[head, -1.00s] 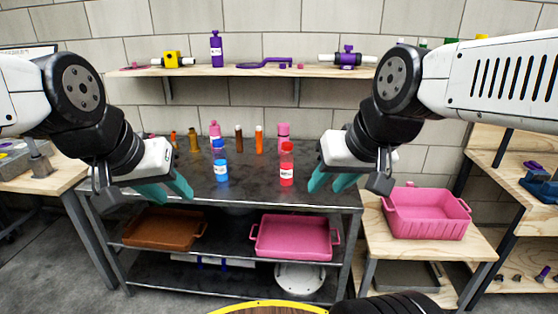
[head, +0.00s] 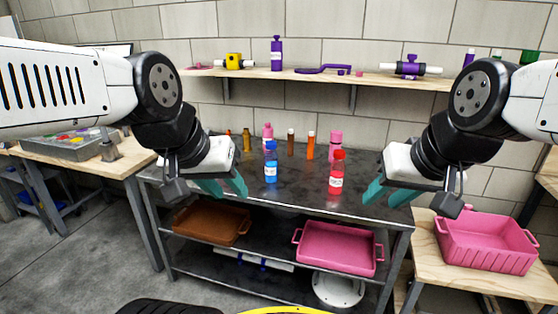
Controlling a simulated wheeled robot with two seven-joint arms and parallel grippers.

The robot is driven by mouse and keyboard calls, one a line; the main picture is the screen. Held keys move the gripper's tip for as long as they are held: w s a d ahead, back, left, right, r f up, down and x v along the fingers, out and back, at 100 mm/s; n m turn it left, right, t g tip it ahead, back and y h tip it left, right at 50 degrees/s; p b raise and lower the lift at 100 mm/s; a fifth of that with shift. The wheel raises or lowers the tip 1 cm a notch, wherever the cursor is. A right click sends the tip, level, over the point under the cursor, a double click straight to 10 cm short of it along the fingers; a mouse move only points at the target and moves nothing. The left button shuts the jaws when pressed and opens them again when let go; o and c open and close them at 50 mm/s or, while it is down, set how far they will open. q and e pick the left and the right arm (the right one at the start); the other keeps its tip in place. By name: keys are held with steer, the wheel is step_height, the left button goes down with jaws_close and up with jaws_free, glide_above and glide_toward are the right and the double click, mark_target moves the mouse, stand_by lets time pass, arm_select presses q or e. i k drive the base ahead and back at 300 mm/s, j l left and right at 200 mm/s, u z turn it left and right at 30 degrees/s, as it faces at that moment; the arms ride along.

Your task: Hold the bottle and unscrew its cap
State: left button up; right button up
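A blue bottle (head: 270,162) with a white label and a darker blue cap stands upright near the middle of the dark metal table (head: 300,190). A red bottle (head: 337,172) with a white label and a red cap stands upright to its right, nearer the front edge. Which one the task means cannot be told. My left gripper (head: 224,188) is open and empty, left of the blue bottle and apart from it. My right gripper (head: 387,192) is open and empty, right of the red bottle and apart from it.
Behind stand two pink bottles (head: 267,133), a brown bottle (head: 291,142), an orange one (head: 310,146) and an amber one (head: 247,140). Below are a brown tray (head: 212,225) and a pink tray (head: 337,249). A pink crate (head: 487,242) sits at right. A wall shelf (head: 300,77) runs above.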

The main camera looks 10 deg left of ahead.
mark_target(271, 156)
steer(key=j+z, duration=0.1)
steer(key=z, duration=0.25)
steer(key=j+z, duration=0.1)
steer(key=z, duration=0.25)
steer(key=j+z, duration=0.4)
steer(key=j, duration=0.4)
steer(key=k+j+z, duration=0.1)
steer(key=j+z, duration=0.3)
steer(key=j, duration=1.55)
steer(key=j+z, duration=0.1)
steer(key=j, duration=1.05)
steer(key=k, duration=0.05)
